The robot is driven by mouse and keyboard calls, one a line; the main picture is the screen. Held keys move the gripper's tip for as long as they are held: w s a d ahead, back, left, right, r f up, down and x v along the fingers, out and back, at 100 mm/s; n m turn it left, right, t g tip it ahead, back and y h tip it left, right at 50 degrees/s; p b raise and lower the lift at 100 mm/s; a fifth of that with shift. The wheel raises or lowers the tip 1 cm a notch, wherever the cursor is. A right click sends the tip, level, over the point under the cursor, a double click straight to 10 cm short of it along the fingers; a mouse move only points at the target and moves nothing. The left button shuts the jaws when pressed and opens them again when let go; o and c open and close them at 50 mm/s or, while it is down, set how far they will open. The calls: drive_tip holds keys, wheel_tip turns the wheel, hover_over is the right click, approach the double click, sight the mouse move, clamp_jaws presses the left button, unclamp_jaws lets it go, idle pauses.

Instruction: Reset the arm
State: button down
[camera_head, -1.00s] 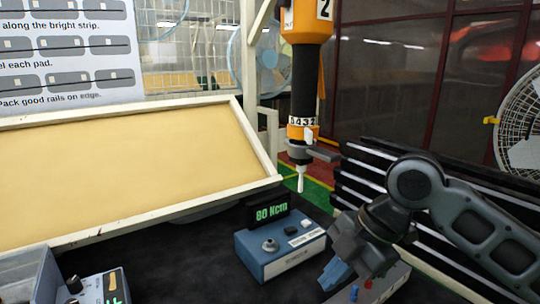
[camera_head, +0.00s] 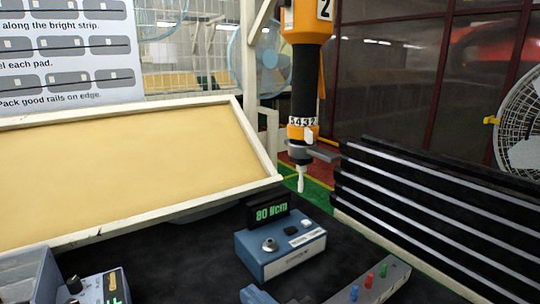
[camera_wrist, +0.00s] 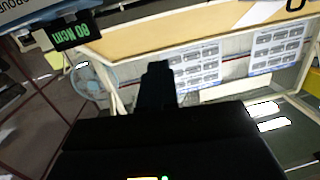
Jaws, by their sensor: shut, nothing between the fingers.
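My gripper (camera_wrist: 157,85) shows as a dark shape rising from the lower middle of the wrist view. Its fingers are together with nothing between them. My arm is out of the head view, apart from a possible blue-grey piece at the bottom edge that I cannot identify for sure. The wrist view is turned over, and the lit display (camera_wrist: 72,32) appears upside down at its upper left.
A blue control box (camera_head: 280,245) stands on the dark bench. An orange hanging tool (camera_head: 303,90) points down behind it. Black rails (camera_head: 430,205) are stacked at right. A grey strip with coloured knobs (camera_head: 369,281) lies in front. A cream tilted board (camera_head: 120,165) fills the left.

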drive_tip(key=s+d+f+m+t+h, duration=0.1)
drive_tip(key=s+d+f+m+h, duration=0.4)
drive_tip(key=s, duration=0.4)
drive_tip(key=s+d+f+m+t+h, duration=0.1)
drive_tip(key=s+d+f+m+h, duration=0.3)
drive_tip(key=s+d, duration=0.45)
drive_tip(key=s+d+r+h, duration=0.1)
drive_tip(key=s+d, duration=0.4)
drive_tip(key=s, duration=0.3)
drive_tip(key=s+d+r+n, duration=0.1)
drive_tip(key=s+d+r, duration=0.1)
drive_tip(key=s+d, duration=0.3)
drive_tip(key=s, duration=0.4)
drive_tip(key=shift+h, duration=0.4)
